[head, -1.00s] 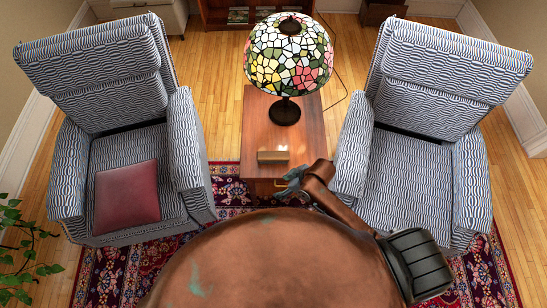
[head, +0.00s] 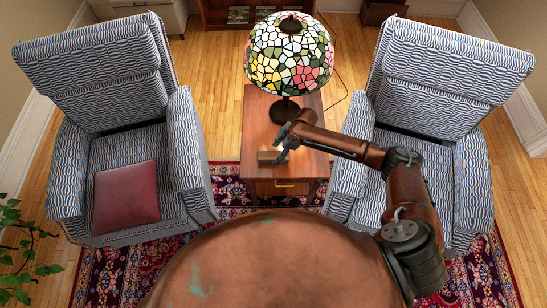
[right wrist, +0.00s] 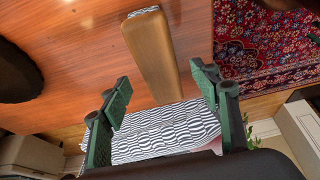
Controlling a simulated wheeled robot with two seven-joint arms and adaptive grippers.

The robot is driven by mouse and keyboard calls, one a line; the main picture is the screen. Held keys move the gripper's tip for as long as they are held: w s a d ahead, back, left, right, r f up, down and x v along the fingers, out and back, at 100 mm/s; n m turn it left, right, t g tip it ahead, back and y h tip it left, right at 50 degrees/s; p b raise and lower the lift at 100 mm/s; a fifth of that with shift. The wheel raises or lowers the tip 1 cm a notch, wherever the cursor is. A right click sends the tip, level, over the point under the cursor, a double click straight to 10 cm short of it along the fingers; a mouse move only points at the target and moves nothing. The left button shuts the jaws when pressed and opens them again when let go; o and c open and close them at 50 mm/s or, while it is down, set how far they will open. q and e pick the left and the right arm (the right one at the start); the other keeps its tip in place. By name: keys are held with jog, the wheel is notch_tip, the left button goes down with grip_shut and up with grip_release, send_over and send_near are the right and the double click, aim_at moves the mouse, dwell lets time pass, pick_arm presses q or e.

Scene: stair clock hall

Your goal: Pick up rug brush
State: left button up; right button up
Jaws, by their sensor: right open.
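The rug brush is a small tan wooden block (head: 267,157) on the front part of the wooden side table (head: 257,108). In the right wrist view the brush (right wrist: 153,55) is a long wooden bar, with its near end between the two fingers in the picture. My right gripper (head: 284,143) is over the table at the brush's right end and hides part of it. The right wrist view shows its green fingers (right wrist: 160,88) spread apart with nothing held. I cannot tell whether they touch the brush. My left gripper is not in view.
A stained-glass lamp (head: 288,58) stands on the table just behind the brush. Patterned armchairs flank the table on the left (head: 110,120) and right (head: 425,120); my right arm passes over the right one. A red cushion (head: 126,194) lies on the left seat. A patterned rug (head: 232,190) lies in front.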

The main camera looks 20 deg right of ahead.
aim_at(274, 155)
jog(key=b+x, duration=0.1)
jog(key=x, duration=0.4)
jog(key=shift+d, duration=0.15)
jog(key=shift+c, duration=0.4)
jog(key=c, duration=1.4)
jog(key=shift+c, duration=0.2)
jog(key=shift+r, duration=0.15)
